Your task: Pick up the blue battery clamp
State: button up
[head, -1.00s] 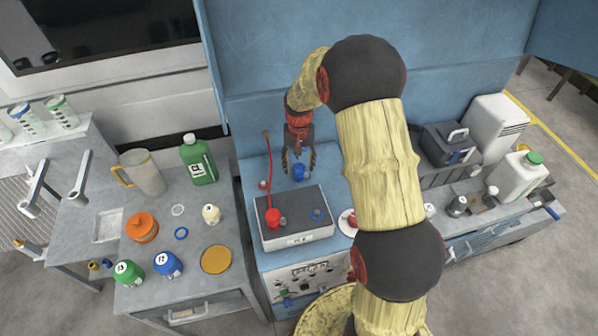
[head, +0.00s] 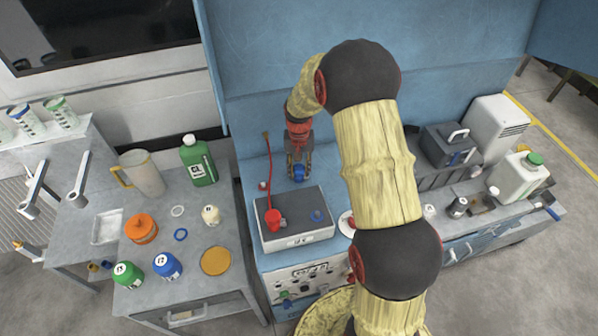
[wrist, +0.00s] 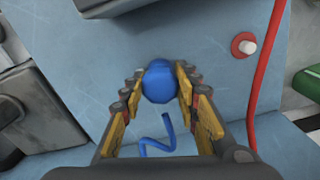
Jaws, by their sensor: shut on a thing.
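The blue battery clamp (wrist: 159,84) is between the two fingers of my gripper (wrist: 160,88) in the wrist view. The fingers are shut on it, one on each side. A piece of blue cable (wrist: 157,145) shows nearer the camera, below the clamp. In the head view the blue clamp (head: 298,172) shows at the tip of my gripper (head: 298,165), just behind the grey battery. Part of the clamp is hidden by the fingers. I cannot tell whether it touches the surface beneath.
A red cable (head: 269,165) rises left of my gripper. A blue back panel (head: 262,120) stands behind. Several bottles and lids crowd the left bench (head: 205,285).

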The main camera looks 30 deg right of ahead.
jog(key=c, duration=0.4)
